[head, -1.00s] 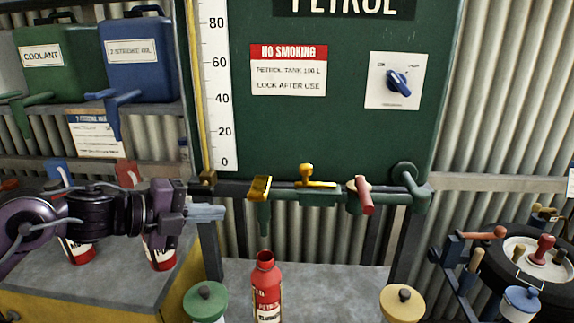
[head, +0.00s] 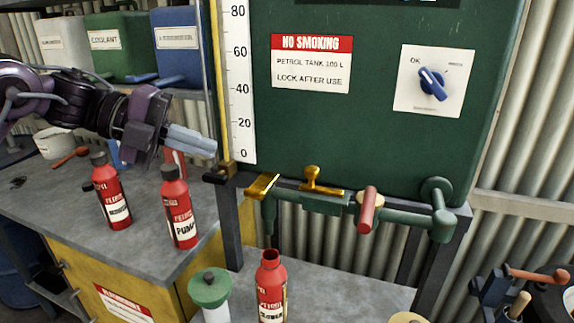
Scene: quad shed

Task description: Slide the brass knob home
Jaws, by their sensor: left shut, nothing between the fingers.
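The brass knob (head: 313,180) stands on top of the green pipe valve below the green petrol tank (head: 400,140). A flat brass lever (head: 262,187) sits to its left over the spout, and a red-handled lever (head: 367,208) to its right. My left gripper (head: 212,149) is shut and empty, left of the tank's scale and up and left of the knob, well apart from it. My right gripper is not in view.
An open red bottle (head: 271,290) stands under the spout, beside a green-lidded jar (head: 209,292). Two red bottles stand on the left bench (head: 145,245), one being the PUMP bottle (head: 179,210). A blue dial (head: 432,84) is on the tank.

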